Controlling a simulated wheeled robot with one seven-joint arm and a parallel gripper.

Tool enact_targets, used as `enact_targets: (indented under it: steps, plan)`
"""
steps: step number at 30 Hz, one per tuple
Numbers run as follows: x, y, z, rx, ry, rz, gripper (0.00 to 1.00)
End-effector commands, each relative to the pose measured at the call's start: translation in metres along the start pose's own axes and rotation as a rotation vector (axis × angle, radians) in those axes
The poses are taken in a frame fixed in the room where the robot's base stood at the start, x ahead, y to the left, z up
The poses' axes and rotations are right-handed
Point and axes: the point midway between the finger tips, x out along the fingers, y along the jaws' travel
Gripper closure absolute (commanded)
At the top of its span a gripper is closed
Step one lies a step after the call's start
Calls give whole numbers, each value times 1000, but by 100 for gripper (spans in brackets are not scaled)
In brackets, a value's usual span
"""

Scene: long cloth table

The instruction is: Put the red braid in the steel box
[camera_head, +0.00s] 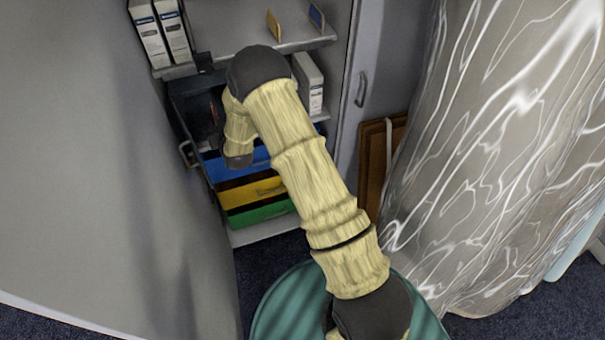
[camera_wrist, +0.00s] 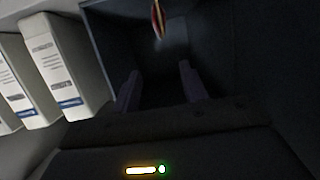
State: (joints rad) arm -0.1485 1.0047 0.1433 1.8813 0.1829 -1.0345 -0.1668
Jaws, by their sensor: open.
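My gripper shows in the wrist view (camera_wrist: 158,76), with two dark fingers spread apart and a gap between them. It points into a dark, box-like space with dark walls. A thin red strip with a pale yellowish edge (camera_wrist: 158,18), perhaps the red braid, shows at the top of the wrist view, beyond the fingertips and apart from them. In the head view my arm reaches to a dark open drawer or box (camera_head: 190,88), and my fingers cannot be made out. I cannot tell whether this dark container is the steel box.
Blue (camera_head: 251,161), yellow (camera_head: 236,194) and green (camera_head: 262,213) drawer fronts lie below the dark container. White binders (camera_wrist: 64,68) stand close at left in the wrist view. A grey cabinet door (camera_head: 368,75) stands at right, and a grey panel (camera_head: 95,190) at left.

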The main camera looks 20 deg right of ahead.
Motion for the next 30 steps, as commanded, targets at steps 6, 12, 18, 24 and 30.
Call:
enact_targets:
  steps: [6,12,18,24,30]
  plan:
    - [-53,24,-29,-7,-216,-25,57]
    - [-121,47,-38,-5,-425,-23,57]
    - [-205,71,-38,7,-636,0,57]
    - [-301,90,-26,35,-849,37,57]
    - [-376,100,-12,63,-1010,69,57]
